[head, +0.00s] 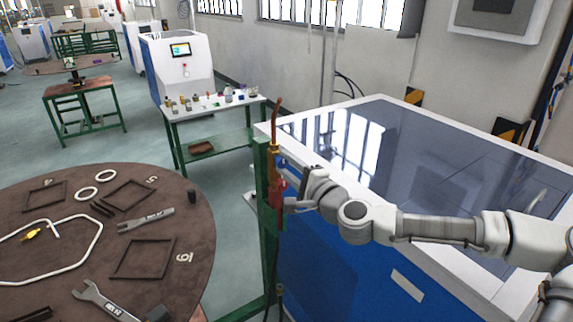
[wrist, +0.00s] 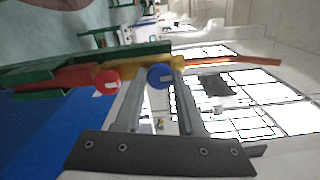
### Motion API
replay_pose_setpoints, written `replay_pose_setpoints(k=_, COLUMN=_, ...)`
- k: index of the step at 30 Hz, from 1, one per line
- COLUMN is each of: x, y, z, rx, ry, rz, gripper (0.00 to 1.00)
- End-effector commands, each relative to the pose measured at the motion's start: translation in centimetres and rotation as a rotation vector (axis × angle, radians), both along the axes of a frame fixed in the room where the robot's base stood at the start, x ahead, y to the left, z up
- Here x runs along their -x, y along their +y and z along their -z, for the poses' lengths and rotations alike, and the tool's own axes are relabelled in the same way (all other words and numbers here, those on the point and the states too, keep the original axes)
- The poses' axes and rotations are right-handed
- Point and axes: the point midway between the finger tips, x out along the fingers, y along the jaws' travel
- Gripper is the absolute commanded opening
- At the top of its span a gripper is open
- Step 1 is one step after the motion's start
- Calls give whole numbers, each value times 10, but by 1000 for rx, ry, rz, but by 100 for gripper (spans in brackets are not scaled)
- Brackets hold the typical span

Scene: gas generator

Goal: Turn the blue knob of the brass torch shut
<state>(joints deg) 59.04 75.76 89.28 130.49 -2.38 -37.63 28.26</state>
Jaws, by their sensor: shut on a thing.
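The brass torch (head: 274,150) stands upright against a green post, with its copper tube pointing up. In the wrist view the torch (wrist: 120,69) lies sideways, its copper tube to the right. The blue knob (wrist: 160,77) sits between my gripper's (wrist: 159,82) two fingertips, which close on it from either side. The red knob (wrist: 107,80) is just outside the left finger. In the head view the blue knob (head: 281,162) shows small beside my gripper (head: 288,178), which partly covers the torch's lower part.
The green post (head: 262,175) stands close behind the torch. A blue and white machine with a dark glossy top (head: 400,150) lies right, under my arm. A round brown table (head: 190,260) with tools and frames is at left. A small table (head: 215,105) with small parts stands behind.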

Motion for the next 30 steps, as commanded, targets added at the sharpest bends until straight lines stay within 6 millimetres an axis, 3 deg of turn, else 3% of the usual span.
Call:
replay_pose_setpoints(k=24, x=0, y=1, z=1, rx=-102, ry=69, rz=-1, gripper=0)
replay_pose_setpoints(k=25, x=0, y=1, z=1, rx=-102, ry=69, rz=-1, gripper=42)
replay_pose_setpoints(k=29, x=0, y=1, z=1, rx=-102, ry=69, rz=-1, gripper=66)
replay_pose_setpoints(k=30, x=0, y=0, z=1, rx=-101, ry=69, rz=-1, gripper=67)
